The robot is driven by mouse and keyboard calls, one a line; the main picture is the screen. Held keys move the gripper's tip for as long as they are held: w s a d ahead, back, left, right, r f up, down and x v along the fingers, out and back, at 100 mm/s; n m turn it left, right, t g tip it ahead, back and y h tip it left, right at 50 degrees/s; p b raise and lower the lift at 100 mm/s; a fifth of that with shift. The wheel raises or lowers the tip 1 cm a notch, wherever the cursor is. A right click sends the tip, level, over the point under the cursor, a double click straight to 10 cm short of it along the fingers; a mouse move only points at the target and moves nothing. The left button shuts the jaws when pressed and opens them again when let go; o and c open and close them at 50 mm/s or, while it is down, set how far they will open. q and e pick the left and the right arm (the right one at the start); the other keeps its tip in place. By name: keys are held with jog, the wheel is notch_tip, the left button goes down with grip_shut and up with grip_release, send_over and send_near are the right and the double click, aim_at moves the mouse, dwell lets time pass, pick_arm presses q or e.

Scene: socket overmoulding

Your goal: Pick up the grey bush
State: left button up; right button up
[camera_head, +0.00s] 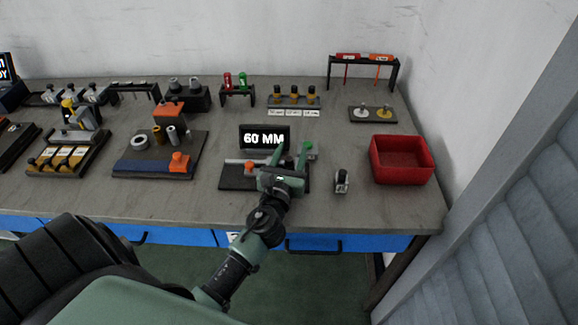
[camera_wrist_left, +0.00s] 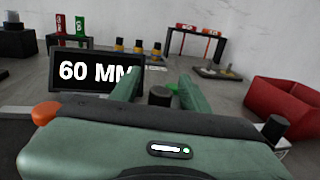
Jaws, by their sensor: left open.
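My left gripper (camera_head: 289,154) is open over the dark measuring fixture with the "60 MM" display (camera_head: 264,137). Its two green fingers point away from me, and they show in the left wrist view (camera_wrist_left: 160,84). A short dark grey cylinder (camera_wrist_left: 159,96) stands between and just beyond the fingers there; I cannot tell whether it is a bush or part of the fixture. My right gripper is not in view.
A red bin (camera_head: 402,160) stands at the right of the table. A small dark-and-white labelled object (camera_head: 341,181) stands between it and the fixture. Behind are a rack with red and green handles (camera_head: 237,90) and a tool stand (camera_head: 363,68). The right front table is clear.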

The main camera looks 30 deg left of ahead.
pick_arm(q)
grip_shut()
